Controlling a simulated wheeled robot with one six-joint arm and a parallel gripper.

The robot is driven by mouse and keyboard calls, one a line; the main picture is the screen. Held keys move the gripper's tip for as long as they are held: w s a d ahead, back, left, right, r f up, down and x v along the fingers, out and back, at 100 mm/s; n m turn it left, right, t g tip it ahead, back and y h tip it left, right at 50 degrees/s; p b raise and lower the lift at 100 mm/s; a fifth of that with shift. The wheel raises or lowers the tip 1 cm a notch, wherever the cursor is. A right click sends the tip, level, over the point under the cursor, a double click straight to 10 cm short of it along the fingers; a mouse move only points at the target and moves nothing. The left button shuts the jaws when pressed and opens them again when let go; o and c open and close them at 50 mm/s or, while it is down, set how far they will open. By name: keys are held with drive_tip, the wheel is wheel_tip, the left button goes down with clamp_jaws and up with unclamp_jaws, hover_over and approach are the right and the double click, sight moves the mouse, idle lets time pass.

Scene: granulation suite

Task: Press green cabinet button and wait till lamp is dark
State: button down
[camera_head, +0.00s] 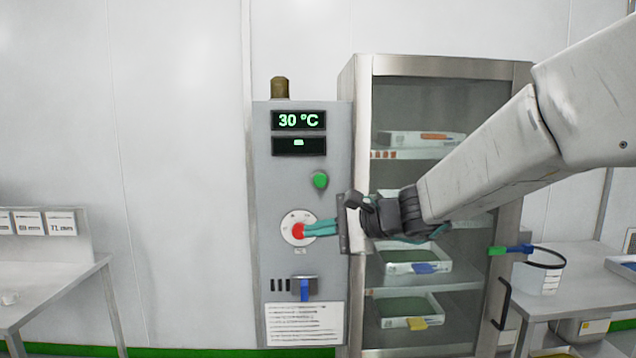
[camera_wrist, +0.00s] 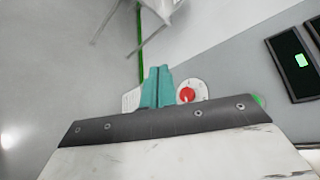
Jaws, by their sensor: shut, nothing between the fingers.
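The green button (camera_head: 320,180) is on the grey control cabinet (camera_head: 262,190), below the displays. A sliver of its green (camera_wrist: 259,100) shows in the wrist view above the gripper's edge. The lamp (camera_head: 280,87) on top of the cabinet looks dull brown, with no visible glow. My gripper (camera_head: 306,230) has its teal fingers shut and empty. In the head view they lie below the green button, with tips overlapping the red knob (camera_head: 298,231). In the wrist view the fingers (camera_wrist: 158,72) appear just left of the red knob (camera_wrist: 187,95). I cannot tell whether they touch it.
The upper display (camera_head: 298,120) reads 30 °C. A blue-handled switch (camera_head: 304,288) and a text sheet (camera_head: 304,324) sit lower. A glass-door cabinet (camera_head: 440,65) with trays stands right, behind my arm. Tables stand left (camera_head: 45,285) and right (camera_head: 570,310). Bare wall and floor lie left of the panel.

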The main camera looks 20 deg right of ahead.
sight(326, 184)
drive_tip(key=w+d+r+m+t+h, duration=0.2)
drive_tip(key=w+d+r+m+t, duration=0.2)
drive_tip(key=w+r+m+t, duration=0.1)
drive_tip(key=shift+w+d+r+m, duration=0.3)
drive_tip(key=shift+w+d+m, duration=0.1)
drive_tip(key=shift+w+m, duration=0.1)
drive_tip(key=shift+w+d, duration=0.45)
drive_tip(key=shift+w, duration=0.9)
drive_tip(key=shift+w+d, duration=0.45)
drive_tip(key=shift+w, duration=0.95)
drive_tip(key=shift+w+d, duration=0.45)
drive_tip(key=shift+w, duration=0.9)
drive_tip(key=shift+w+d, duration=0.15)
drive_tip(key=shift+w, duration=0.25)
